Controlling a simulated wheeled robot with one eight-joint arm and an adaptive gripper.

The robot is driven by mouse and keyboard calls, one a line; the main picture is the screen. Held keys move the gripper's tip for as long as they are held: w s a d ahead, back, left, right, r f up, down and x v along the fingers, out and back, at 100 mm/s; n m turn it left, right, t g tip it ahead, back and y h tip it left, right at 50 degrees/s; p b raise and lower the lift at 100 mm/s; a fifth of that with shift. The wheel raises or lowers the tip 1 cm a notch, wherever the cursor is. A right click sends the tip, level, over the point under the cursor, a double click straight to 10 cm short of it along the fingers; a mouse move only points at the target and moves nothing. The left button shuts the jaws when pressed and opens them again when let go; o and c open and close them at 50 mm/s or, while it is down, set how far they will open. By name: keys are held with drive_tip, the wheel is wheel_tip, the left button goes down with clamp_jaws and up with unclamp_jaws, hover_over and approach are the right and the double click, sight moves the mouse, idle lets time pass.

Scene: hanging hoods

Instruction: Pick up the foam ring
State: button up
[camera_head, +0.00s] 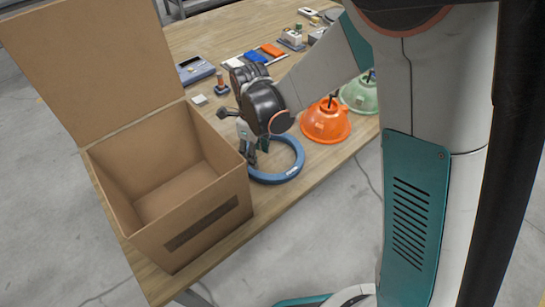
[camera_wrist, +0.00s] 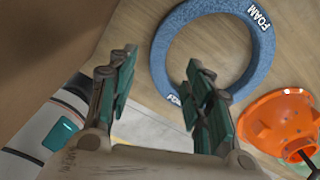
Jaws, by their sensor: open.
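The foam ring (camera_head: 278,172) is blue with white FOAM lettering and lies flat on the wooden table, right of the open cardboard box. In the wrist view the ring (camera_wrist: 161,48) fills the upper middle, ahead of the fingers. My gripper (camera_head: 250,155) is at the ring's left side in the head view, and part of it is hidden behind the wrist.
The empty open cardboard box (camera_head: 205,205) stands close left of my gripper. An orange hood (camera_head: 326,124) and a green hood (camera_head: 360,96) stand right of the ring. Small tools and a blue-grey device (camera_head: 195,70) lie farther back. The table's front edge is near the ring.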

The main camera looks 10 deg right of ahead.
drive_tip(key=b, duration=0.1)
hover_over(259, 174)
drive_tip(key=f, duration=0.4)
drive_tip(key=shift+w+a+f, duration=0.25)
drive_tip(key=shift+f, duration=0.1)
drive_tip(key=shift+s+d+f+b, duration=0.1)
drive_tip(key=shift+f+b, duration=0.75)
drive_tip(key=shift+f, duration=0.5)
drive_tip(key=shift+s+d+f+b, duration=0.1)
drive_tip(key=shift+f+b, duration=0.75)
drive_tip(key=shift+f, duration=0.5)
drive_tip(key=shift+r, duration=0.1)
drive_tip(key=c, duration=1)
